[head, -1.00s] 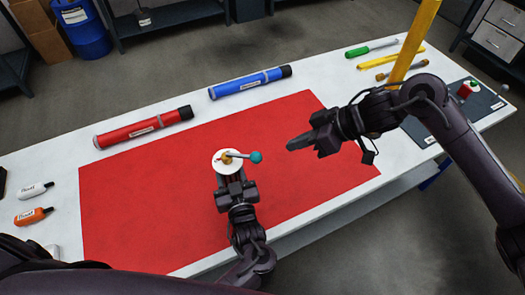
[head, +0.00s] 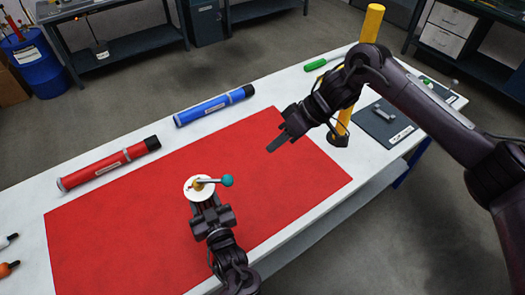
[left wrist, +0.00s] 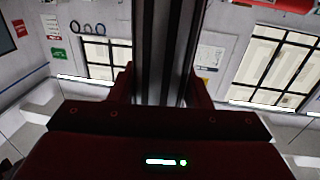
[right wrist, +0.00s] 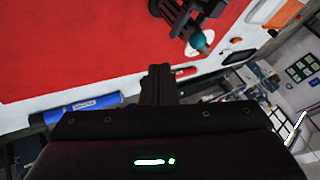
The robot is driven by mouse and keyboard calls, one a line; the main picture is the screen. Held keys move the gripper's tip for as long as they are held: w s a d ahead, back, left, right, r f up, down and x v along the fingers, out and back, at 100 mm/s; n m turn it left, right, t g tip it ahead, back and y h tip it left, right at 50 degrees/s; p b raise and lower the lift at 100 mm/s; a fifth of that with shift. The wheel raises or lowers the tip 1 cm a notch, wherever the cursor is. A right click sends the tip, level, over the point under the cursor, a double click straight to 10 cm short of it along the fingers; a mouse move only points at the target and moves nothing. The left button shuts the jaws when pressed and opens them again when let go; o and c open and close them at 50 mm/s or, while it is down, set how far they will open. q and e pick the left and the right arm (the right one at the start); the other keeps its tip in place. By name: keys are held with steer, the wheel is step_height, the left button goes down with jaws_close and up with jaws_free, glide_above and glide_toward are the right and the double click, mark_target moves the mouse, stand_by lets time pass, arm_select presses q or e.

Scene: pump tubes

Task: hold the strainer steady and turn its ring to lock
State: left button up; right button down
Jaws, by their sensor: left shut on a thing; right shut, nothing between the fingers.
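The strainer shows in the head view as a round white top (head: 197,188) with a brass-coloured middle and a short lever ending in a teal knob (head: 227,180). The knob also shows in the right wrist view (right wrist: 197,41). My left gripper (head: 206,207) is just below the white top and shut on the strainer. I cannot tell the ring apart from the top. My right gripper (head: 276,145) is shut and empty over the red mat, up and right of the knob and apart from it.
The red mat (head: 120,225) lies on a white table. A red tube (head: 110,163) and a blue tube (head: 215,104) lie beyond it. A yellow post (head: 370,28) stands at the right, partly behind my right arm, near a dark grey mat (head: 368,122).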

mark_target(213, 182)
steer(key=s+a+f, duration=0.4)
steer(key=a+f, duration=0.2)
steer(key=a, duration=0.2)
steer(key=shift+s, duration=0.1)
stand_by(0.3)
